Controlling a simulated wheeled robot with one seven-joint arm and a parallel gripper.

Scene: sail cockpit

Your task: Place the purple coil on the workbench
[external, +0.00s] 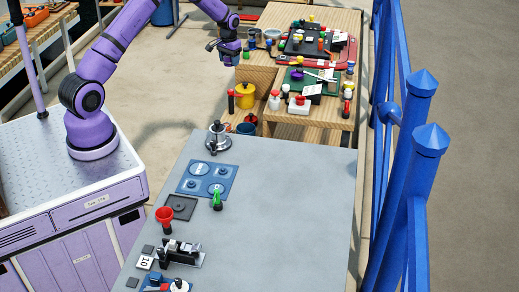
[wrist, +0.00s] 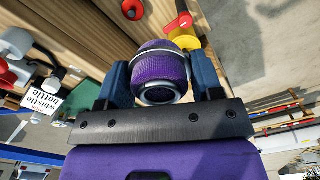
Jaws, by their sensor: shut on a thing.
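The purple coil (wrist: 160,75), a ribbed purple spool with pale metal rims, sits between the two blue fingers of my gripper (wrist: 162,88) in the wrist view. The fingers are shut on its sides. In the external view my gripper (external: 229,55) hangs at the near left side of a wooden bench; the coil is hard to make out there. A grey-topped bench (external: 290,200) stands nearer the camera. I cannot tell from the pictures which bench is the workbench.
The wooden bench (external: 262,78) carries a red tray, a green board and several small parts. The grey bench holds a metal fixture (external: 217,138), a blue plate (external: 207,181) and a red funnel-like cup (external: 165,216); its right side is clear. A blue railing (external: 413,150) runs along the right.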

